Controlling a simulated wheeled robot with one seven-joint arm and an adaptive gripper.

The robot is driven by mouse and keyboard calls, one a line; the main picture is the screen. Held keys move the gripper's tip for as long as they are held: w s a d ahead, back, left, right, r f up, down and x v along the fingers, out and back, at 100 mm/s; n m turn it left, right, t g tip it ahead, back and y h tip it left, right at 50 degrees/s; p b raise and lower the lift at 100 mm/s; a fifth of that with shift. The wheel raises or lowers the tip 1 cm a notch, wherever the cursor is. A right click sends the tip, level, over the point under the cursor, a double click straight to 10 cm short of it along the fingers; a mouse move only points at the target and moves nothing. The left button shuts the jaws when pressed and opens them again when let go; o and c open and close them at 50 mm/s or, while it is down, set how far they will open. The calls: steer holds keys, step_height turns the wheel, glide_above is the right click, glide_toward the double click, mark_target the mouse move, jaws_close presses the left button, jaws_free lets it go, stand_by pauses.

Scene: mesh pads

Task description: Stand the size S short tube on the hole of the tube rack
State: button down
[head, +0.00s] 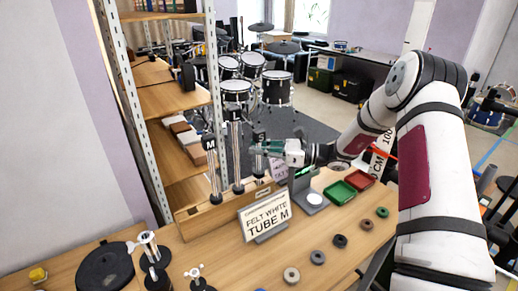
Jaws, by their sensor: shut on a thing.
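My gripper (264,148) is at the right end of the wooden tube rack (222,213), shut on the short tube with a black S label (260,136). The tube is upright over the rack's right part. Its lower end is small in the picture, and I cannot tell whether it is in the hole or just above it. A clear tube marked M (213,175) and a taller one marked L (236,155) stand upright in the rack to the left. The gripper's fingers hide part of the short tube.
A grey stand (308,190), a green tray (340,192) and a red tray (359,180) are to the right. Several rings (318,257) lie on the table. Shelving (175,98) rises behind the rack.

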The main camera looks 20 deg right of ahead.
steer(key=c, duration=1.5)
jaws_free()
steer(key=shift+d, duration=0.15)
steer(key=v, duration=1.1)
steer(key=shift+s+d, duration=0.25)
steer(key=shift+d, duration=0.05)
